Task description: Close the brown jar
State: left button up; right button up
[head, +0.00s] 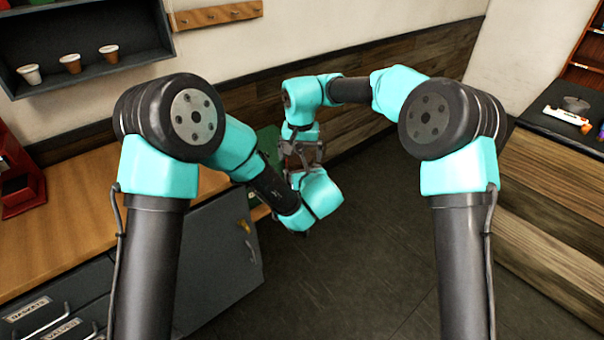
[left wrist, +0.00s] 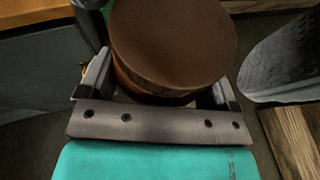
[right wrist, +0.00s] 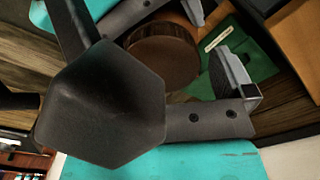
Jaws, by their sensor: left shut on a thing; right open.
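The brown jar (left wrist: 127,86) sits between the fingers of my left gripper (left wrist: 155,88) in the left wrist view, and the gripper is shut on it. A round brown lid (left wrist: 172,40) covers its top. I cannot tell how tightly it sits. The lid also shows in the right wrist view (right wrist: 163,55), near the open fingers of my right gripper (right wrist: 195,85). A dark, blunt shape covers part of that gripper; I cannot tell whether it touches the lid. In the head view the grippers meet in the middle, and the jar is mostly hidden there.
A wooden counter (head: 70,220) with grey drawers stands at left. A wall shelf (head: 90,75) holds small cups. A green thing (right wrist: 245,55) lies beyond the lid in the right wrist view. Another wooden bench (head: 550,190) stands at right. Dark floor lies open between them.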

jog(key=shift+r, duration=2.05)
jog(key=shift+c, duration=0.2)
notch_tip(320, 180, up, 4)
jog(key=shift+f, duration=0.25)
jog(key=shift+f, duration=0.1)
jog(key=shift+f, duration=3.95)
